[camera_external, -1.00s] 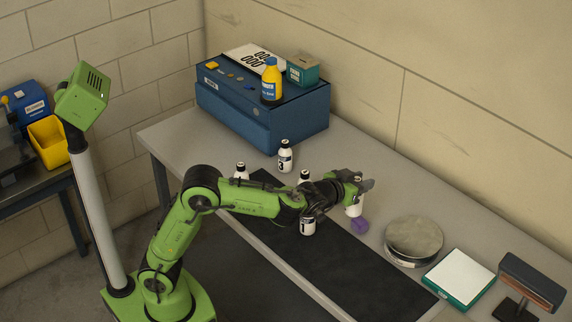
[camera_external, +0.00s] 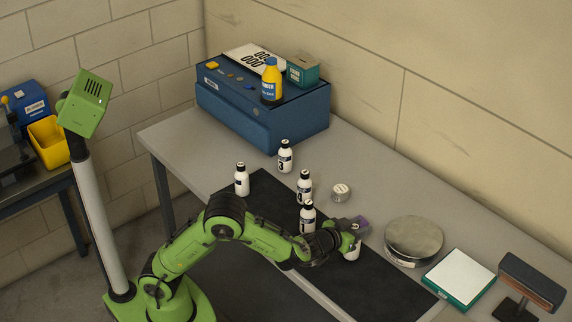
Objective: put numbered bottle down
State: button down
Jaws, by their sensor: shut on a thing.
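My gripper (camera_external: 357,230) is shut on a small white bottle (camera_external: 352,252), which shows below the fingers over the dark mat (camera_external: 375,275). Its number cannot be read, and I cannot tell whether its base touches the mat. Other white bottles with black caps and dark labels stand upright: one (camera_external: 307,215) just left of my gripper, one (camera_external: 304,186) behind it, one (camera_external: 285,157) near the blue case, and one (camera_external: 242,180) at the mat's left end.
A purple object (camera_external: 362,220) is partly hidden by my gripper. A small round tin (camera_external: 341,193) stands behind. A round metal plate (camera_external: 414,234), a white-topped teal pad (camera_external: 459,277) and a dark stand (camera_external: 531,283) are at right. A blue case (camera_external: 262,120) is at the back.

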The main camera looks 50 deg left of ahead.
jog(key=shift+f, duration=0.4)
jog(key=c, duration=0.8)
grip_release()
jog(key=shift+r, duration=0.1)
